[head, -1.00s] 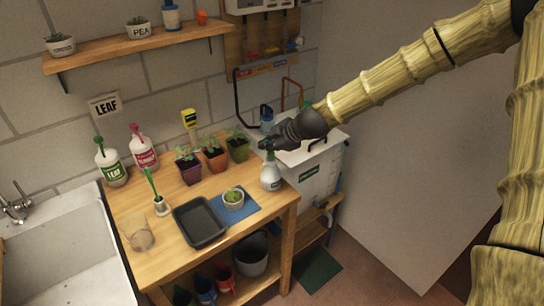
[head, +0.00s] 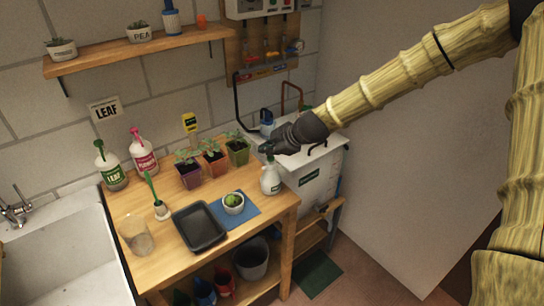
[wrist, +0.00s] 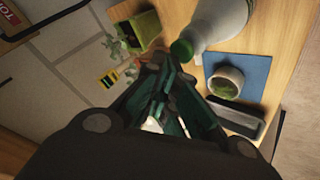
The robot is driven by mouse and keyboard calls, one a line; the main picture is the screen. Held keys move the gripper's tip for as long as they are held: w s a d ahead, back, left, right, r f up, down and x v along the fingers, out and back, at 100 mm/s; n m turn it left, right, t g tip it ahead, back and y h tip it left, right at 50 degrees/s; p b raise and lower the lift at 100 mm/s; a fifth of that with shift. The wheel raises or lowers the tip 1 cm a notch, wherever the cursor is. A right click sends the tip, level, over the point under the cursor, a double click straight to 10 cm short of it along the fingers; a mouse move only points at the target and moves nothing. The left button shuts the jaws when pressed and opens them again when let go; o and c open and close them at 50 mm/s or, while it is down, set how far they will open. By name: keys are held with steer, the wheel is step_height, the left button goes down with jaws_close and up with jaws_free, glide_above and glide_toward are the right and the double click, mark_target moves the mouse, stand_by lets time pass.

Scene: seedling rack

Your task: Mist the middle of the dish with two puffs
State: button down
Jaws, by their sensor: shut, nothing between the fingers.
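The dish (head: 232,207) is a small pale round bowl with green growth in its middle, standing on a blue mat (head: 250,211). It also shows in the wrist view (wrist: 226,80). A white spray bottle (head: 270,182) with a green top stands upright at the mat's right, near the bench edge. In the wrist view the bottle (wrist: 222,18) lies just beyond my fingers. My gripper (head: 267,148) is shut and empty at the height of the bottle's top. Its fingers (wrist: 165,105) partly hide the spray head, and I cannot tell whether they touch it.
A dark tray (head: 199,227) is left of the mat, with a clear beaker (head: 138,235) beyond it. Potted seedlings (head: 212,160) stand behind. Two labelled bottles (head: 143,153) are at the back left. A white tank (head: 318,175) stands right of the bench. A sink (head: 60,250) is at left.

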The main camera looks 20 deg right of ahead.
mark_target(269, 158)
steer(key=shift+f, duration=0.1)
stand_by(0.3)
steer(key=shift+f+b, duration=0.4)
steer(key=shift+b, duration=0.1)
steer(key=shift+r, duration=0.2)
steer(key=shift+s+r, duration=0.1)
steer(key=shift+r, duration=0.2)
steer(key=shift+r+p, duration=2)
steer(key=shift+r, duration=1.05)
steer(key=shift+f, duration=0.1)
